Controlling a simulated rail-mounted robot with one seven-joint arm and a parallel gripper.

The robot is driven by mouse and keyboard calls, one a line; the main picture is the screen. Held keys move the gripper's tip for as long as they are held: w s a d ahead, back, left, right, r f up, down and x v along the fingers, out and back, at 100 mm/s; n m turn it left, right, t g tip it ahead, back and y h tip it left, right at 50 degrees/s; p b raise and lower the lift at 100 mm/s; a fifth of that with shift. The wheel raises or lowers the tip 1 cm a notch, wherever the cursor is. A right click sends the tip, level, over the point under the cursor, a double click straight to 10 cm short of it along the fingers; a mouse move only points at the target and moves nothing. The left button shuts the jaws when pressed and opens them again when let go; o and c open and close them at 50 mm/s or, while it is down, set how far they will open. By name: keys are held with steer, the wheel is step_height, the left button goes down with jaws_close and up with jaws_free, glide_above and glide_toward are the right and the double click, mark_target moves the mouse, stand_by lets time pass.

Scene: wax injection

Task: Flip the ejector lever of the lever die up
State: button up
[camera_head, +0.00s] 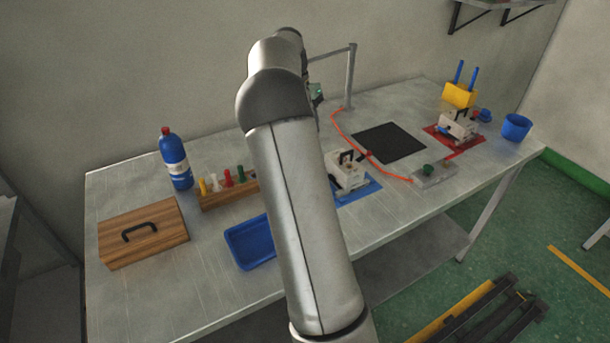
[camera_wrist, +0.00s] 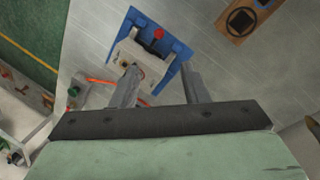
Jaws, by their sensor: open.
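A pale block-shaped die (camera_head: 345,176) with a black handle and a red-tipped lever (camera_head: 368,153) sits on a blue mat (camera_head: 365,189) near the table's front middle. In the wrist view, the die (camera_wrist: 143,63) lies past my fingers on the blue mat (camera_wrist: 181,49), with a red tip (camera_wrist: 158,33) at its far side. My gripper (camera_wrist: 160,86) is open and empty, its fingers spread over the die's near part. I cannot tell whether they touch it. My arm hides the gripper in the head view. A similar die (camera_head: 458,125) sits on a red mat at the right.
A grey block with a green knob (camera_head: 434,174), an orange line (camera_head: 388,175) and a black pad (camera_head: 390,142) lie right of the die. A blue tray (camera_head: 249,243), wooden box (camera_head: 142,234) and blue bottle (camera_head: 175,160) stand left. A blue cup (camera_head: 515,127) stands far right.

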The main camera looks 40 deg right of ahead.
steer(key=shift+m, duration=0.5)
steer(key=p+x, duration=0.2)
steer(key=x, duration=1.5)
steer(key=shift+d+f, duration=0.1)
steer(key=shift+d, duration=0.05)
